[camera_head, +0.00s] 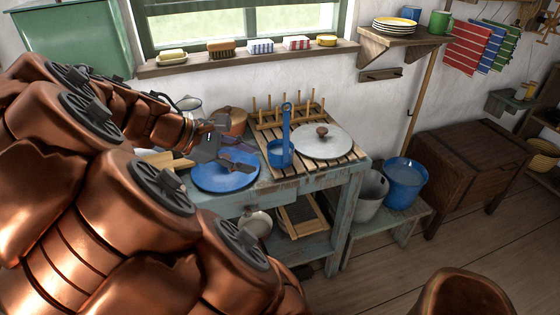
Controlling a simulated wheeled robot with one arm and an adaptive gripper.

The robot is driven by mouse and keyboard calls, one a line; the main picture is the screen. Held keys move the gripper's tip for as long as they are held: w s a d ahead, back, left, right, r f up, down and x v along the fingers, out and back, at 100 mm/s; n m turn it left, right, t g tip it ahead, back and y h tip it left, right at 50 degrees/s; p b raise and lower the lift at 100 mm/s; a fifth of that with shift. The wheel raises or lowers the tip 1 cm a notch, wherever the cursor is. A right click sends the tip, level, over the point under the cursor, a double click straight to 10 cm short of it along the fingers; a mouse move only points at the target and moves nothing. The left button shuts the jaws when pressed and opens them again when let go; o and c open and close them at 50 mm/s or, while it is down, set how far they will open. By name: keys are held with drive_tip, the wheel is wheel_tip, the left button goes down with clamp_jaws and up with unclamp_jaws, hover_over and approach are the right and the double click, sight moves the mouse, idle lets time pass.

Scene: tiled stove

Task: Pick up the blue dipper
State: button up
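The blue dipper (281,152) stands on the slatted wooden rack on the worktable, its cup low and its long handle pointing up. My gripper (232,144) is to the left of the dipper, in front of and above a blue round plate or lid, apart from the dipper. Its dark fingers look spread with nothing between them. The dipper is in full view; my copper arm hides the left part of the table.
A round pale lid (322,141) lies right of the dipper on the slatted rack (290,172). Wooden pegs (290,113) stand behind. A blue plate or lid (226,178) lies below my gripper. Buckets (405,182) stand on a low bench at right; the floor in front is partly open.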

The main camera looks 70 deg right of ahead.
drive_tip(key=w+d+f+n+g+h+b, duration=0.1)
drive_tip(key=w+d+n+g+h+b, duration=0.2)
drive_tip(key=d, duration=0.5)
drive_tip(key=w+d+f+n+g+h+b, duration=0.2)
drive_tip(key=d+n+g+b, duration=0.15)
drive_tip(key=d, duration=0.35)
drive_tip(key=b+x, duration=0.1)
drive_tip(key=x, duration=0.7)
drive_tip(key=shift+s, duration=0.15)
drive_tip(key=shift+r+t, duration=0.15)
drive_tip(key=shift+t, duration=0.1)
clamp_jaws()
